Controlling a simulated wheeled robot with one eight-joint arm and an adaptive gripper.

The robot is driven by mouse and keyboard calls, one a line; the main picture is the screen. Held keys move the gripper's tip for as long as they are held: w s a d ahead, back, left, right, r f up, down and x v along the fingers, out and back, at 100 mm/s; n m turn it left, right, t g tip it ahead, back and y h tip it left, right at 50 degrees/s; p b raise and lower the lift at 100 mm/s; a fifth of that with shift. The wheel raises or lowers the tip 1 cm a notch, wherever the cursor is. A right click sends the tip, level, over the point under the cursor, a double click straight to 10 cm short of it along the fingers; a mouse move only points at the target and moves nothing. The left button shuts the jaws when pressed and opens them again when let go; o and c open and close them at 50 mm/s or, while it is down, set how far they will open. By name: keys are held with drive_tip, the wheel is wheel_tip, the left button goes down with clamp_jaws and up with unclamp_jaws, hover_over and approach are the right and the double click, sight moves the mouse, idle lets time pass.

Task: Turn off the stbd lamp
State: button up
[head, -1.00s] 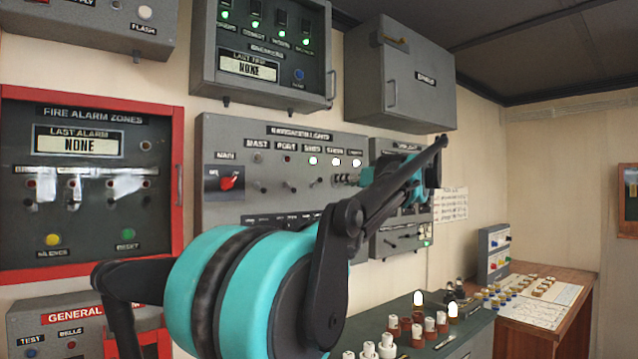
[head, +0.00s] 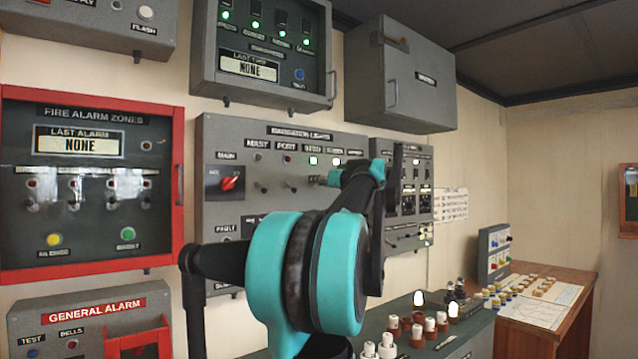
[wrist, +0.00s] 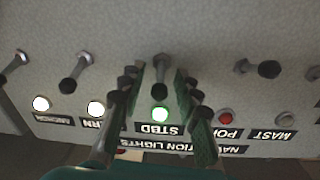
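The navigation lights panel (head: 215,135) is on the wall ahead. Its STBD lamp (head: 313,161) is lit; in the upside-down wrist view the lamp (wrist: 160,113) glows green beside its STBD label. The STBD toggle switch (wrist: 160,88) has a dark knob and stands between my fingers. My gripper (wrist: 160,80) is open, one finger on each side of the toggle, with a visible gap to each. I cannot tell how deep the fingertips reach. In the head view my arm hides most of the gripper and the right part of the switch row.
Neighbouring toggles stand close on both sides: STERN (wrist: 75,78) and PORT (wrist: 262,69). The STERN lamp (wrist: 96,108) glows white, and the PORT lamp (wrist: 226,118) is dull red. The red main rotary switch (head: 231,183) is left. A console with knobs (head: 400,345) lies below.

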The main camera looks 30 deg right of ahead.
drive_tip(key=shift+c, duration=0.2)
clamp_jaws()
drive_tip(key=shift+f, duration=0.1)
drive_tip(key=shift+f+m+t, duration=0.15)
drive_tip(key=shift+f+t, duration=0.25)
drive_tip(key=shift+t, duration=0.95)
drive_tip(key=shift+f+m+t, duration=0.1)
drive_tip(key=shift+f+t, duration=0.3)
drive_tip(key=shift+t, duration=0.9)
drive_tip(key=shift+f+m+t, duration=0.15)
drive_tip(key=shift+f+t, duration=0.25)
drive_tip(key=shift+t, duration=0.95)
drive_tip(key=shift+o, duration=0.2)
unclamp_jaws()
